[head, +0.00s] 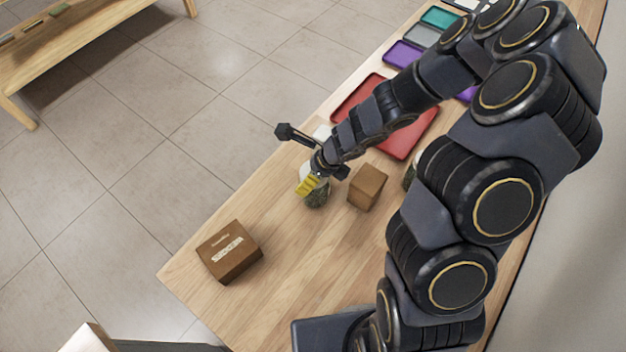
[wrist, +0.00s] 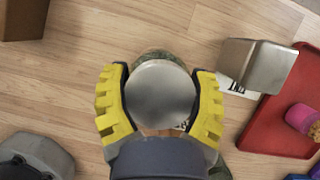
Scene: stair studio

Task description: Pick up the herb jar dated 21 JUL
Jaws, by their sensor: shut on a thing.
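A herb jar with a round silver lid (wrist: 160,92) and dark green contents (head: 317,199) stands on the wooden table. My gripper (head: 308,186) is over it from above. In the wrist view its yellow fingers (wrist: 161,104) are on both sides of the lid, shut on the jar. I cannot read a date on this jar; its label is mostly hidden. Another jar (head: 409,177) shows partly behind my arm in the head view.
A brown box (head: 230,252) sits near the table's left edge. A smaller brown block (head: 367,188) stands right of the jar. A red tray (wrist: 262,135) holds a pink item (wrist: 303,118). A metallic box (wrist: 257,66) is beside the tray. Bare table lies in front.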

